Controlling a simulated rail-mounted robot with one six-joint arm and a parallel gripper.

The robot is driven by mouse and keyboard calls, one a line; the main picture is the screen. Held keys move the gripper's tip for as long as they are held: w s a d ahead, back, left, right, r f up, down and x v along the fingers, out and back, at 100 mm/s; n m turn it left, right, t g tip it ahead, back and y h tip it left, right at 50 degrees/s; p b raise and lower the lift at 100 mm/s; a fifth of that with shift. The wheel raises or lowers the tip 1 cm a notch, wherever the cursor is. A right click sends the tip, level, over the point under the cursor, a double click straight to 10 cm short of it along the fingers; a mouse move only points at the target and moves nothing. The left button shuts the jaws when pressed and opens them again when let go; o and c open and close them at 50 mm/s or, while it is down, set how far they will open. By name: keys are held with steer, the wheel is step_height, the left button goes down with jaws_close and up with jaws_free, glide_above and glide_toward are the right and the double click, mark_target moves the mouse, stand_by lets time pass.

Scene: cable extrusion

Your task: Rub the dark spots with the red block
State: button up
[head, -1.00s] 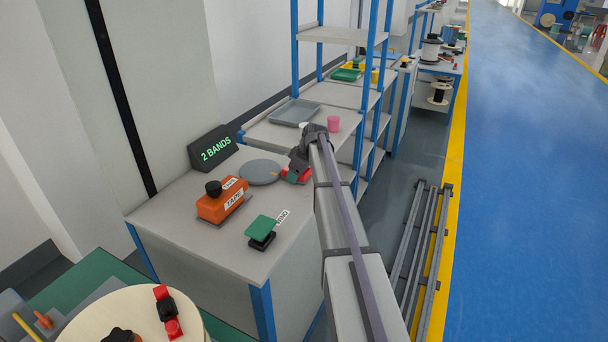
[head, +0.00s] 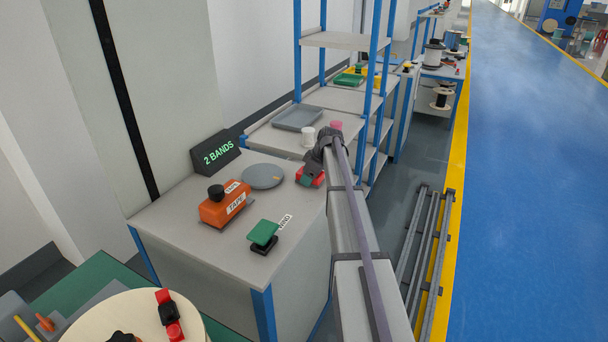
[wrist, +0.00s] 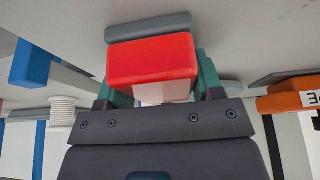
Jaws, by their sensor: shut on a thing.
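My gripper (head: 308,180) is over the right end of the grey table (head: 195,245), beside the grey round disc (head: 262,176). In the wrist view its teal fingers (wrist: 155,92) are shut on the red block (wrist: 152,60). The block also shows at the gripper in the head view (head: 318,181). A grey rounded strip (wrist: 148,27) lies along the block's far side; I cannot tell whether it is part of the block. No dark spots can be made out in either view.
An orange tape dispenser (head: 225,205) and a green-topped stamp-like object (head: 264,233) stand on the table, with a "2 BANDS" sign (head: 215,150) behind.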

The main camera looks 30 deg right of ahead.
mark_target(325, 186)
steer(key=shift+s+d, duration=0.5)
steer(key=shift+s, duration=0.25)
steer(key=shift+s+d, duration=0.5)
steer(key=shift+s, duration=0.2)
steer(key=shift+s+d+f, duration=0.1)
steer(key=shift+s+d, duration=0.35)
steer(key=shift+s, duration=0.25)
steer(key=shift+s+d, duration=0.4)
steer(key=shift+s, duration=0.3)
step_height(325, 186, up, 6)
steer(key=p, duration=0.6)
steer(key=shift+w, duration=0.1)
step_height(325, 186, up, 3)
steer(key=p, duration=0.3)
